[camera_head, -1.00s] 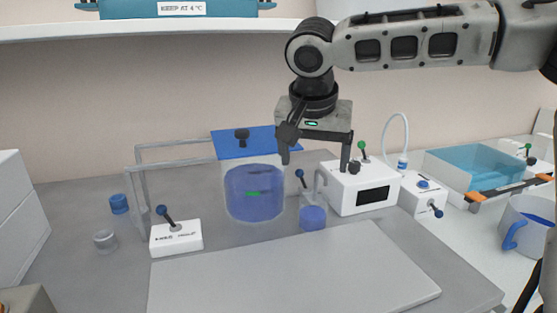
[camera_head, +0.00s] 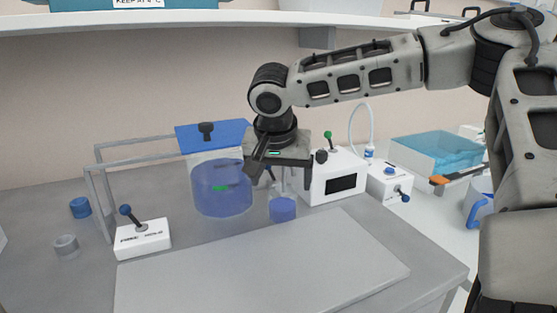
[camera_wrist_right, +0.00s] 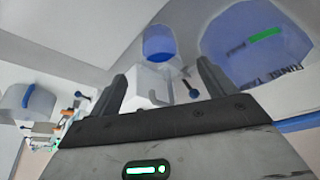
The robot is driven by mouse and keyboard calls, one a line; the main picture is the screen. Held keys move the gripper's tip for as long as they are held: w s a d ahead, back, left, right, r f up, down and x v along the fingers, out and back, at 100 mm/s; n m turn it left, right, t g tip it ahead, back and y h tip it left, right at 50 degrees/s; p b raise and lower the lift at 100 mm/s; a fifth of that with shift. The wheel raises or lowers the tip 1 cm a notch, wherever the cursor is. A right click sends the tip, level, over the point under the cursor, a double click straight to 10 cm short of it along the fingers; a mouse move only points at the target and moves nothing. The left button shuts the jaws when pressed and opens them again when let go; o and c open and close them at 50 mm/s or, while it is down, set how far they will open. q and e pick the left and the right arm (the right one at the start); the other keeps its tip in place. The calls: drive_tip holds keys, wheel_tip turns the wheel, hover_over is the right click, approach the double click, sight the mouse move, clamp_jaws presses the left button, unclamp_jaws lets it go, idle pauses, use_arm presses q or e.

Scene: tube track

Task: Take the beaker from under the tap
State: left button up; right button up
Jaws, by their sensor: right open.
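A small clear beaker with blue liquid (camera_head: 283,210) stands upright on the grey bench, in front of the rinse tank's right side. It also shows in the right wrist view (camera_wrist_right: 158,46), ahead of the fingers. The rinse tank (camera_head: 221,190) is clear, with blue liquid and a blue lid. Its tap is mostly hidden behind my gripper; a blue-tipped lever (camera_wrist_right: 190,88) shows in the wrist view. My right gripper (camera_head: 280,178) is open and empty, pointing down just above the beaker, its fingers spread apart. The beaker's upper part is partly hidden. My left gripper is not in view.
A white box with a dark display (camera_head: 341,184) stands close right of the gripper. A white switch box with a blue-tipped lever (camera_head: 142,239) is at left. A clear frame (camera_head: 100,200) stands beside the tank. A pale flat board (camera_head: 260,265) lies in front.

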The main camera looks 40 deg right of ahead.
sight(282, 192)
drive_tip(key=x, duration=0.7)
drive_tip(key=shift+f+b, duration=0.15)
drive_tip(key=shift+b, duration=0.15)
drive_tip(key=c, duration=1.1)
